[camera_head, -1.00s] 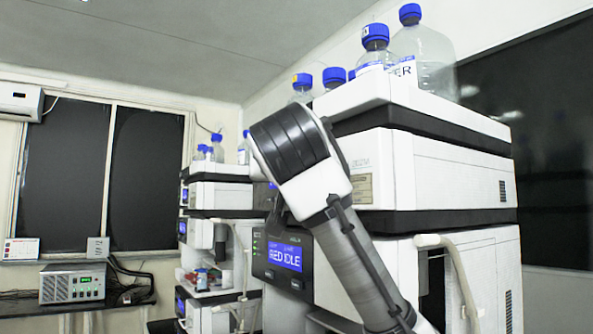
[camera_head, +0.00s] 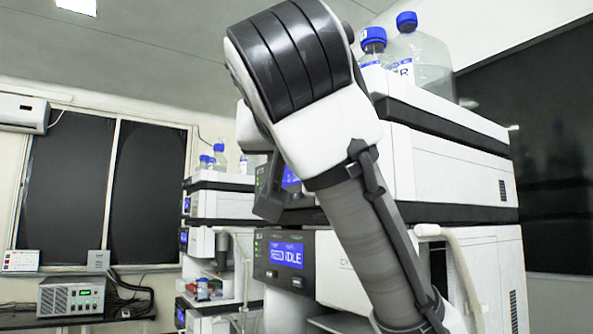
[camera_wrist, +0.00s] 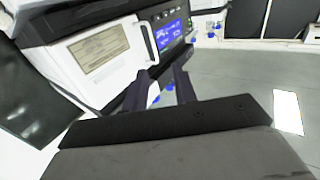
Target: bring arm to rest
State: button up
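My arm is raised in front of the nearest column stack (camera_head: 455,170) and covers its left part. My gripper (camera_wrist: 160,82) shows two dark fingers standing apart in the wrist view, with a gap and nothing held between them. In the head view my gripper (camera_head: 270,190) is a dark piece, partly hidden behind my forearm. It appears close to the front of the stack; I cannot tell the clearance.
Blue-capped bottles (camera_head: 420,60) stand on the nearest stack. Its display (camera_head: 287,255) glows blue. A pale tube (camera_head: 465,270) hangs in front. A second stack (camera_head: 215,205) stands further back left, and a power supply box (camera_head: 70,298) sits on a bench.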

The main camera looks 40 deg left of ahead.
jog(key=shift+v, duration=1)
